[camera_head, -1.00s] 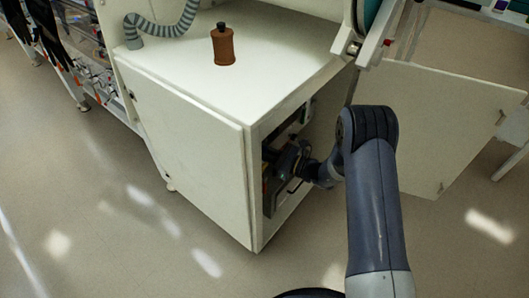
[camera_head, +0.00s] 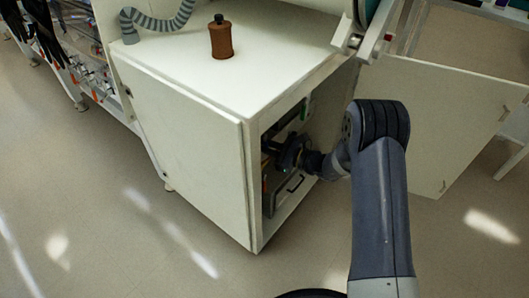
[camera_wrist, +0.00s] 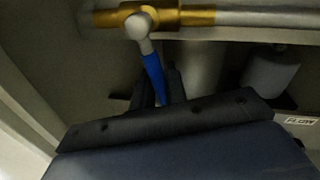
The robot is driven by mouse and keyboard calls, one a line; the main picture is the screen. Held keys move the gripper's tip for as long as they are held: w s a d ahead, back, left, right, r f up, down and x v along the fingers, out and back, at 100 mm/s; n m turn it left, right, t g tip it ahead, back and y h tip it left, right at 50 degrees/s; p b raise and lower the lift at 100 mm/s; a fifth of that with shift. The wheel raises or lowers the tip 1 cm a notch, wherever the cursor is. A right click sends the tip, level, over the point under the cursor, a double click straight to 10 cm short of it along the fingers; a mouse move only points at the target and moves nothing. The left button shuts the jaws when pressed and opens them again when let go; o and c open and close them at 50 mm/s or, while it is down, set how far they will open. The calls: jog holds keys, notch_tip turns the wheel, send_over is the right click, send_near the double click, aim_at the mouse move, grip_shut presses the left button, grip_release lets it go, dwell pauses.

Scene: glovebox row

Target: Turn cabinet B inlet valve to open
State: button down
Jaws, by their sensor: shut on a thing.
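In the wrist view, a brass valve body (camera_wrist: 190,16) sits on a grey horizontal pipe (camera_wrist: 265,15) at the top. A blue valve handle (camera_wrist: 154,75) runs down from a pale round hub (camera_wrist: 139,27) on the valve. My gripper (camera_wrist: 157,88) is shut on the blue handle, with dark fingers on both sides of it. In the head view, my gripper (camera_head: 272,148) reaches inside the open white cabinet (camera_head: 252,190), in shadow. The valve cannot be made out there.
A cabinet door (camera_head: 440,120) stands open to the right of my arm. A brown bottle (camera_head: 221,38) and a grey corrugated hose (camera_head: 160,25) are on the cabinet top. In the wrist view, a grey cylinder (camera_wrist: 270,72) and a small label (camera_wrist: 299,120) are at the right.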

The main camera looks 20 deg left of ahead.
jog(key=n+b, duration=0.1)
jog(key=w+n+b, duration=0.1)
jog(key=b, duration=0.1)
jog(key=shift+w+d+n, duration=0.15)
jog(key=shift+d+n, duration=0.15)
jog(key=n+b, duration=0.2)
jog(key=w+r+n+h+b, duration=0.1)
jog(key=b, duration=0.1)
jog(key=w+r+n+t+b, duration=0.1)
jog(key=n+b, duration=0.1)
jog(key=b, duration=0.1)
jog(key=shift+d+r+n+h, duration=0.25)
jog(key=shift+d+n+h, duration=0.05)
jog(key=shift+d, duration=0.1)
jog(key=c, duration=1.5)
grip_release()
jog(key=shift+r, duration=0.1)
jog(key=shift+r, duration=0.2)
